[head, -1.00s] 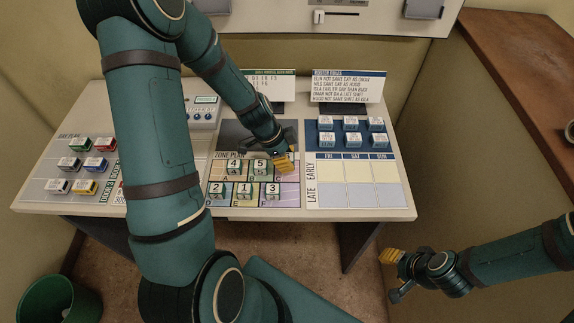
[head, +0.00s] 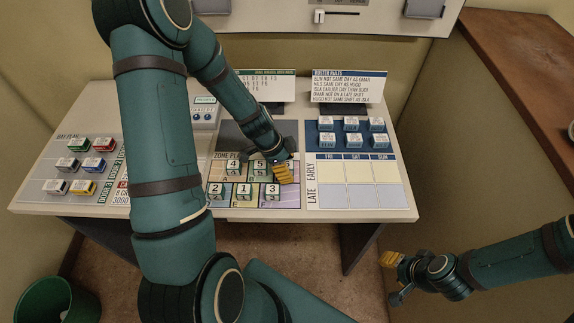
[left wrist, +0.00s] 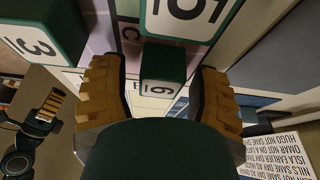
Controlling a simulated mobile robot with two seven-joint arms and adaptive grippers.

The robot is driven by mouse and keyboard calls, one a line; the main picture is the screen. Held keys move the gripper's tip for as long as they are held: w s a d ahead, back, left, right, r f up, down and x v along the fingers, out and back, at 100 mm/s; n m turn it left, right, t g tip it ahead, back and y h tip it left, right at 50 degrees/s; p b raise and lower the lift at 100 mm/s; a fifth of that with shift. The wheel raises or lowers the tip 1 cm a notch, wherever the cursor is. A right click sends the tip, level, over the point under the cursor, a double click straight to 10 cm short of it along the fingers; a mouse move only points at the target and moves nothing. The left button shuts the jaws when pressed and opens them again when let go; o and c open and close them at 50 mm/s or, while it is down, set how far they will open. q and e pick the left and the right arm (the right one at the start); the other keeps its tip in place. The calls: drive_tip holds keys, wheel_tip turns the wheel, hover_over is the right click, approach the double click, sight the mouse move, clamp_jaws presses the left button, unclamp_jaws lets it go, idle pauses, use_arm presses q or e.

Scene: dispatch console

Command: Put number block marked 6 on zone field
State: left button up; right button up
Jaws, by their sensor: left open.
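The number block marked 6 (left wrist: 163,88) is a small dark green block with a white face. In the left wrist view it sits between the two yellow fingers of my open left gripper (left wrist: 160,98). In the head view this gripper (head: 284,174) is over the right part of the zone plan (head: 291,199) and hides most of that block. I cannot tell whether the block rests on the board. The block marked 5 (left wrist: 185,14) is close beside it, and the block marked 3 (left wrist: 38,42) is near. My right gripper (head: 393,270) is away from the console at lower right.
Blocks 4 (head: 233,168), 2 (head: 216,190) and 1 (head: 243,191) stand on the zone plan. Several blocks stand on the blue panel (head: 327,142) at right. The roster grid (head: 358,184) is clear. Several coloured blocks stand on the day plan (head: 45,165) at left.

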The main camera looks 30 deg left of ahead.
use_arm(q)
drive_tip(key=shift+r, duration=0.2)
drive_tip(key=p+v, duration=0.1)
drive_tip(key=v, duration=1.1)
drive_tip(key=shift+p, duration=0.4)
drive_tip(key=shift+d, duration=0.1)
